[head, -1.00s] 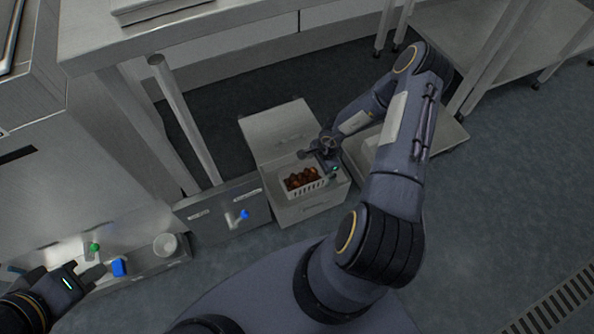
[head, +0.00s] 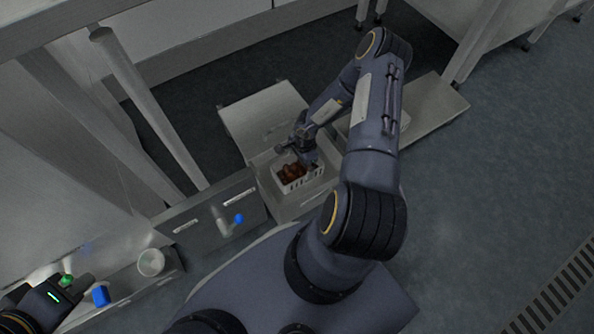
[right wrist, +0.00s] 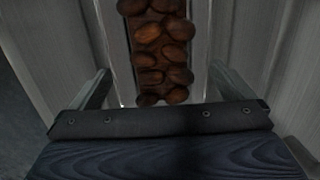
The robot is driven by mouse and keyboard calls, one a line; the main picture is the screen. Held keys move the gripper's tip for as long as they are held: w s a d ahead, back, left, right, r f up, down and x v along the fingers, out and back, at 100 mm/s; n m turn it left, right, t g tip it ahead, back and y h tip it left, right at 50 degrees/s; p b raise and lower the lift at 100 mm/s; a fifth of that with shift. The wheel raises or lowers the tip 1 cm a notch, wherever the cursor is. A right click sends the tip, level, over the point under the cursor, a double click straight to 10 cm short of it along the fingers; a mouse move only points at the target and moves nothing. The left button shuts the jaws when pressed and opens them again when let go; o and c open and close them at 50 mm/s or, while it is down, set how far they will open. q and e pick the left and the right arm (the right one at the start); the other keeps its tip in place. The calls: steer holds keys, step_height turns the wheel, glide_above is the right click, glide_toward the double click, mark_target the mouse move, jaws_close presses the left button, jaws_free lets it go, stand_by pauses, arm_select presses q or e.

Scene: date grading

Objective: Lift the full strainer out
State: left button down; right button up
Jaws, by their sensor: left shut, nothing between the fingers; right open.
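The strainer (head: 302,183) is a small white slotted basket filled with brown dates (head: 293,172). It sits inside an open grey box (head: 292,212) on the floor. My right gripper (head: 309,168) is over the strainer's right side, pointing down. In the right wrist view the dates (right wrist: 160,50) lie between its two spread fingers, which hold nothing. I cannot tell whether the fingers touch the strainer's walls. My left gripper (head: 88,282) is at the lower left, shut and empty, near a green knob and a blue knob.
The box's lid (head: 262,118) is open, tilted back. A grey panel with a blue-handled tap (head: 238,218) is left of the box. A white cup (head: 151,262) stands on the lower-left ledge. A table leg (head: 145,105) rises behind. Floor to the right is clear.

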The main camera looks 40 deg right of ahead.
mark_target(297, 168)
steer(key=f+b, duration=0.1)
steer(key=f, duration=0.1)
steer(key=a+f+b, duration=0.1)
steer(key=f+b, duration=0.1)
steer(key=f, duration=0.1)
steer(key=shift+w, duration=0.1)
steer(key=shift+r, duration=0.1)
steer(key=c, duration=1)
